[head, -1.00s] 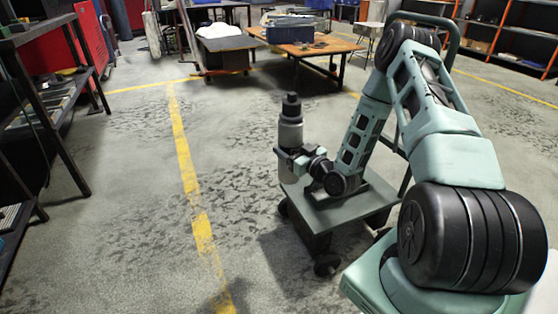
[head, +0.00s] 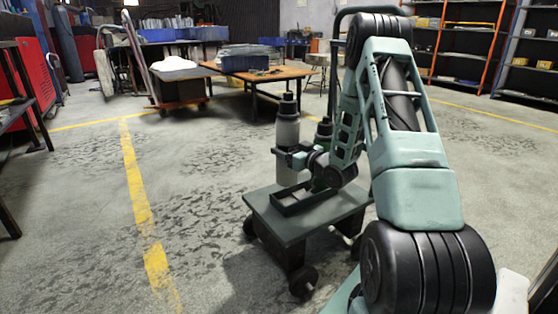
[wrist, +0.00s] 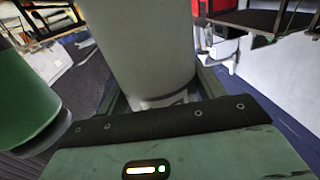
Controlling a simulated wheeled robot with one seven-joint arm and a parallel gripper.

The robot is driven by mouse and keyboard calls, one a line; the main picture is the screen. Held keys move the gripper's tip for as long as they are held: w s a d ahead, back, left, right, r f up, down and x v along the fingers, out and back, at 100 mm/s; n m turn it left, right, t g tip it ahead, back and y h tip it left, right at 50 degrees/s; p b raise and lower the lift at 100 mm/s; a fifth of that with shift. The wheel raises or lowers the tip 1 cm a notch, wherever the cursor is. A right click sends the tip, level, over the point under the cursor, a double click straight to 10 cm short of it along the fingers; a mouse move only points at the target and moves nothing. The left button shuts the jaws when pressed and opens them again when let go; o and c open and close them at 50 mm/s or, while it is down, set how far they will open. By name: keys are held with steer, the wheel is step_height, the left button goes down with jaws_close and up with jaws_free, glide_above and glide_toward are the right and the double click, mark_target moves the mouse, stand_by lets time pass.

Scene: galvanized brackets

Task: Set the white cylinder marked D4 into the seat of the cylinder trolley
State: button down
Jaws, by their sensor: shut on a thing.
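The white cylinder (head: 288,131), pale grey with a black cap, is upright in my gripper (head: 290,155). It also fills the upper middle of the wrist view (wrist: 150,45). No D4 mark is readable. The cylinder trolley (head: 312,222) has a grey-green deck with a dark raised frame (head: 290,203), which looks like the seat, at its left part. The cylinder's lower end shows just behind this frame; I cannot tell whether it is inside or above it. My gripper is shut on the cylinder's body.
A green cylinder (wrist: 25,100) stands close to the left in the wrist view; its dark top (head: 324,127) shows behind my arm in the head view. A wooden table (head: 262,74) and a low cart (head: 178,87) stand farther back. The floor left of the trolley is clear.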

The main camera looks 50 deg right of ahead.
steer(key=shift+d, duration=0.3)
steer(key=shift+b, duration=0.3)
steer(key=shift+f+b, duration=1.7)
steer(key=shift+f, duration=0.4)
steer(key=shift+r, duration=0.1)
steer(key=shift+s+p, duration=0.1)
steer(key=shift+p, duration=0.25)
